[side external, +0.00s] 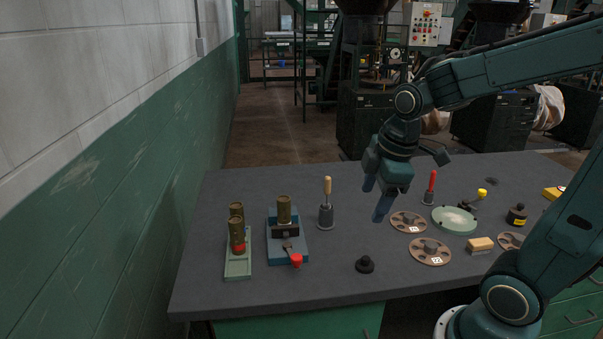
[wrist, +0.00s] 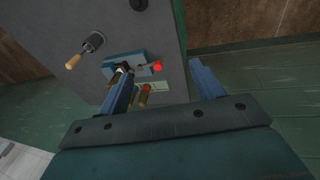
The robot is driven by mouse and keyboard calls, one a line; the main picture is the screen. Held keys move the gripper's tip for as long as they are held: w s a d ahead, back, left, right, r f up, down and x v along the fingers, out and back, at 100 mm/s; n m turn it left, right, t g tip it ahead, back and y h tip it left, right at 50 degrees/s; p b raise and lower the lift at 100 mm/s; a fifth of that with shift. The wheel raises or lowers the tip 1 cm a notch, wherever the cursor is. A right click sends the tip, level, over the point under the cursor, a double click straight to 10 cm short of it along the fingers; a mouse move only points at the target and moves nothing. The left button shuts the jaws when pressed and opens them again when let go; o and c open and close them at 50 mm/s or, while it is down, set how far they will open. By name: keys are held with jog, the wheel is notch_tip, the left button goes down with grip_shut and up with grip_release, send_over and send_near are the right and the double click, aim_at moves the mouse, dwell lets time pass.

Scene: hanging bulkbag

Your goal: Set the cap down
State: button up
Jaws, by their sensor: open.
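A small black cap-like piece (side external: 365,265) with a raised knob sits on the grey table near its front edge. I cannot tell for sure that it is the task's cap. A dark round piece (wrist: 138,4) at the top edge of the wrist view may be the same one. My gripper (side external: 375,202) is open and empty. It hangs tilted above the table, apart from the black piece and further back. In the wrist view my gripper (wrist: 160,68) shows its two blue fingers wide apart with nothing held between them.
A blue fixture (side external: 272,241) with a brass cylinder and red knob stands left, beside a green tray (side external: 238,268) with brass cylinders. A wooden-handled tool (side external: 327,190) stands in a holder. Discs (side external: 430,258), a pale green dish (side external: 454,213) and a brush (side external: 481,243) lie right.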

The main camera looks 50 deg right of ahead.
jog(key=s+a+r+m+t, duration=0.2)
jog(key=s+a+r+m, duration=0.3)
jog(key=s+m, duration=0.3)
jog(key=shift+s+a+t+y, duration=0.3)
jog(key=shift+s+a, duration=0.05)
jog(key=shift+a, duration=0.25)
